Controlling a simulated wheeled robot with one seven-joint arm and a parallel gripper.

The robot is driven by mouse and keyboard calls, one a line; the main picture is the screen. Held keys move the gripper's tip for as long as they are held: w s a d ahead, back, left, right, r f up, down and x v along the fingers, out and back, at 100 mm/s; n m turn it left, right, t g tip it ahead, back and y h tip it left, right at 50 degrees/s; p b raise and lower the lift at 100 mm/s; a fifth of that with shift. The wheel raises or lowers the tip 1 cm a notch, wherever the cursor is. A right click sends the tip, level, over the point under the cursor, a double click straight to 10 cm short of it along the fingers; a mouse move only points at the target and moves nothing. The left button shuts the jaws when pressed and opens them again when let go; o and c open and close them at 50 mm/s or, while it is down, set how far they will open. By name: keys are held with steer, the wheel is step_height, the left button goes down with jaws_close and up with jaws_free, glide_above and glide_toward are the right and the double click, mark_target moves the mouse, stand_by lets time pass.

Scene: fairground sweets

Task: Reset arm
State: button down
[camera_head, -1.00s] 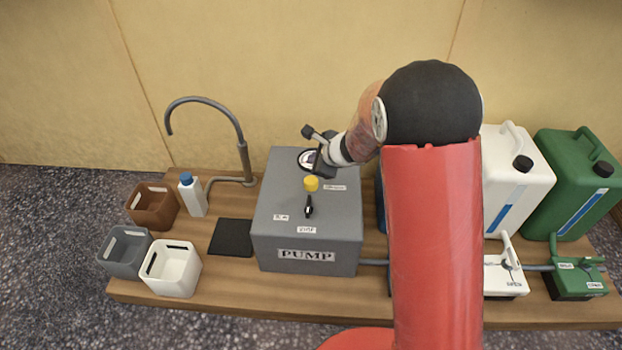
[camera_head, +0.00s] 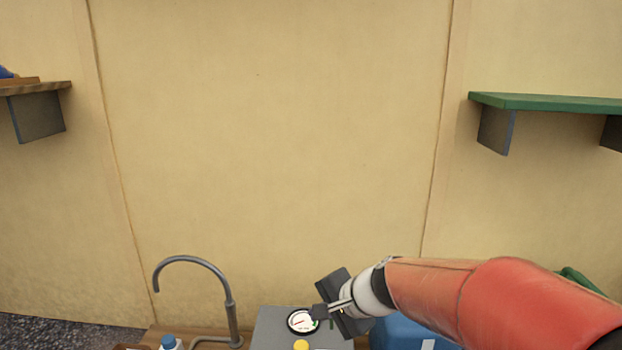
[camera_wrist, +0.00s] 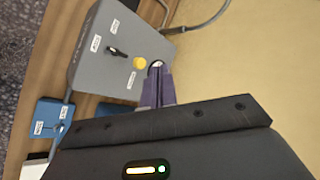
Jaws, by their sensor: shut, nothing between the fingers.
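My gripper (camera_head: 322,312) is in the lower middle of the head view, at the end of my red arm, which reaches in from the lower right. It is over or close by the right side of the grey pump box (camera_head: 268,322). In the wrist view the shut fingers (camera_wrist: 158,88) point toward the pump box (camera_wrist: 100,65), beside its yellow button (camera_wrist: 140,63) and round gauge. Nothing shows between the fingers. Whether they touch the box I cannot tell.
A blue container (camera_head: 400,335) is partly behind my arm. A green shelf (camera_head: 545,102) and a wooden shelf (camera_head: 35,88) are on the wall. The wall's middle is bare.

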steer(key=s+d+r+n+h+p, duration=0.2)
steer(key=s+d+r+n+h, duration=0.1)
steer(key=s+d, duration=0.4)
steer(key=s+d+r+n+h+p, duration=0.1)
steer(key=s+d+r+n+h, duration=0.2)
steer(key=s, duration=1)
steer(key=d+r+n, duration=0.1)
steer(key=d+n, duration=0.2)
steer(key=shift+s+d+h+p, duration=0.15)
steer(key=shift+d+h+p, duration=0.2)
steer(key=shift+h, duration=0.05)
steer(key=c, duration=2.2)
jaws_free()
steer(key=shift+r, duration=0.1)
